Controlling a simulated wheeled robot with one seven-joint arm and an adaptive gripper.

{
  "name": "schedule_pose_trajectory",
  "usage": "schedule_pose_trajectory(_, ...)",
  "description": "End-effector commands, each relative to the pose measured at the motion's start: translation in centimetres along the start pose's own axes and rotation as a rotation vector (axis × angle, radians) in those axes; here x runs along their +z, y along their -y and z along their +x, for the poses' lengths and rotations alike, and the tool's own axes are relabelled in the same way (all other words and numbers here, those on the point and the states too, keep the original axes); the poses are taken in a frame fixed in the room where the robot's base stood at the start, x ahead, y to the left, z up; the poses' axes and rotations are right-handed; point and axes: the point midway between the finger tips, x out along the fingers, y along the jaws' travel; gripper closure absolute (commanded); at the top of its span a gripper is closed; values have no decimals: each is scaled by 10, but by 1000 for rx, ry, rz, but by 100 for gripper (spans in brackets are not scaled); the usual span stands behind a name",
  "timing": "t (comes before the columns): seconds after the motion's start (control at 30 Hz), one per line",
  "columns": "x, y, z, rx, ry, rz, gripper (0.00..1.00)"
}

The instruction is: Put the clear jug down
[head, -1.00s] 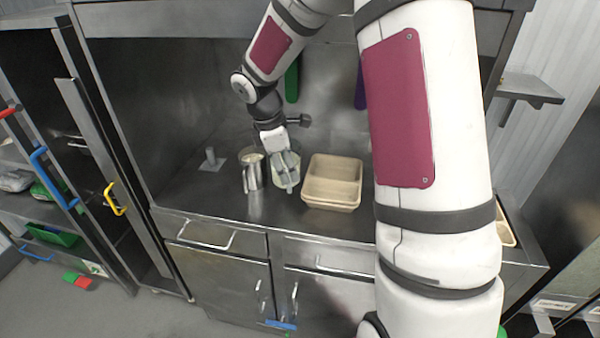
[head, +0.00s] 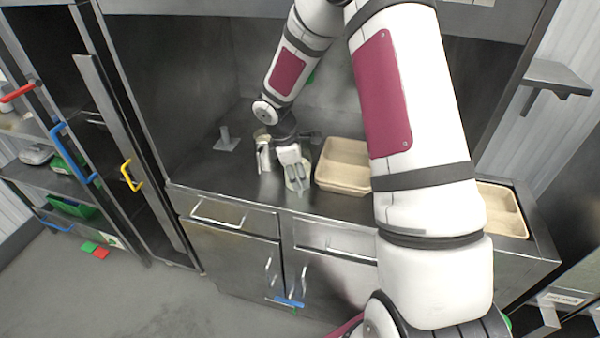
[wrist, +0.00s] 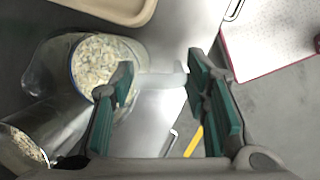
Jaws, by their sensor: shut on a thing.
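The clear jug (wrist: 100,62) holds pale rice-like grains and shows in the wrist view left of centre, with its handle (wrist: 160,79) between my two green-padded fingers. My gripper (wrist: 158,78) is shut on that handle. In the head view, my gripper (head: 293,178) is low over the counter near its front edge. The jug (head: 299,185) is partly hidden behind the fingers there. I cannot tell whether its base touches the counter.
A shiny metal cup (wrist: 42,128) with grains stands close left of the jug. A beige tray (head: 340,187) is just right of my gripper, and another tray (head: 500,207) lies further right.

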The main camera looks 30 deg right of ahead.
Motion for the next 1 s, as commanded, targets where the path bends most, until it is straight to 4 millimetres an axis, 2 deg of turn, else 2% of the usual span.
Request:
schedule_pose_trajectory(0.3,0,-1,2,1,1,1,100)
schedule_pose_trajectory(0.33,0,0,2,0,1,1,53)
schedule_pose_trajectory(0.4,0,0,2,0,1,1,37)
schedule_pose_trajectory(0.77,0,0,0,1,0,1,37)
schedule_pose_trajectory(0.87,0,-2,-8,3,0,2,37)
schedule_pose_trajectory(1.0,0,-2,-30,5,0,2,37)
